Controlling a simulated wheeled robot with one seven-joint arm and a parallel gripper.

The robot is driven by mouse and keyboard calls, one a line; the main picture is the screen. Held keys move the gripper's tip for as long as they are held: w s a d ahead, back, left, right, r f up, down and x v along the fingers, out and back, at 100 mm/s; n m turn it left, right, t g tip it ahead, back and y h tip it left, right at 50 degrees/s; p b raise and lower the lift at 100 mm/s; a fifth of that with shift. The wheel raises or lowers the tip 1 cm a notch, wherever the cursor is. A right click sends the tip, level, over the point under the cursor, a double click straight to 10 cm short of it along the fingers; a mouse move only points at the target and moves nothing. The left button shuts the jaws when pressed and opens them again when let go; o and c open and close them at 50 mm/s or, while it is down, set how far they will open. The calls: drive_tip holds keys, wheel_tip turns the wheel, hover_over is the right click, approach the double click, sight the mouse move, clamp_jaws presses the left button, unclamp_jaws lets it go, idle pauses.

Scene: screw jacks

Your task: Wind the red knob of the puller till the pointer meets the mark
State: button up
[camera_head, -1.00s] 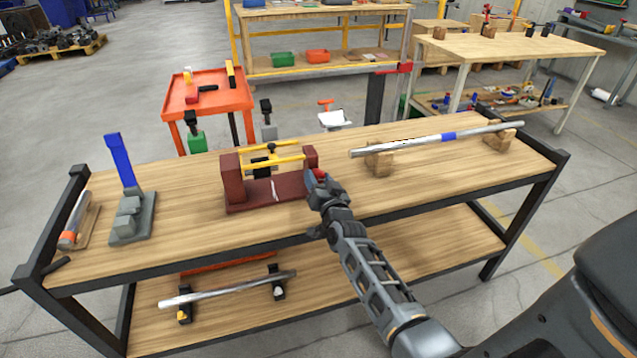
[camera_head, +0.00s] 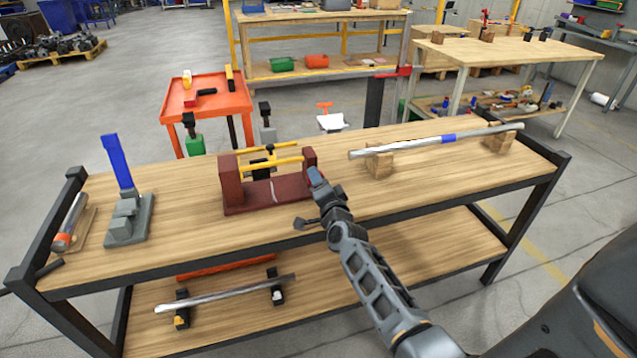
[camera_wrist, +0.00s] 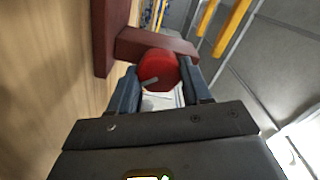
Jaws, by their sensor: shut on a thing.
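The puller (camera_head: 290,189) is a dark red frame on the bench with two upright end blocks and two yellow rods. A small black and yellow carriage (camera_head: 262,170) sits between the blocks. A thin pale line (camera_head: 273,192) crosses the base below it. I cannot make out the pointer clearly. My gripper (camera_head: 315,178) is at the puller's right end block and hides the knob in the head view. In the wrist view the round red knob (camera_wrist: 157,67), with a short grey bar on its face, sits between the fingers of my gripper (camera_wrist: 158,90), which are shut on it.
A blue-handled grey clamp (camera_head: 126,215) and a cylinder on a wooden block stand at the bench's left. A metal bar (camera_head: 420,143) rests on wooden blocks at the right. The bench front (camera_head: 215,225) is clear. An orange cart (camera_head: 208,98) stands behind.

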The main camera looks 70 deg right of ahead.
idle(0.5)
drive_tip(key=o, duration=1.1)
drive_tip(key=shift+c, duration=0.2)
drive_tip(key=shift+p+v, duration=0.35)
drive_tip(key=shift+v, duration=3.6)
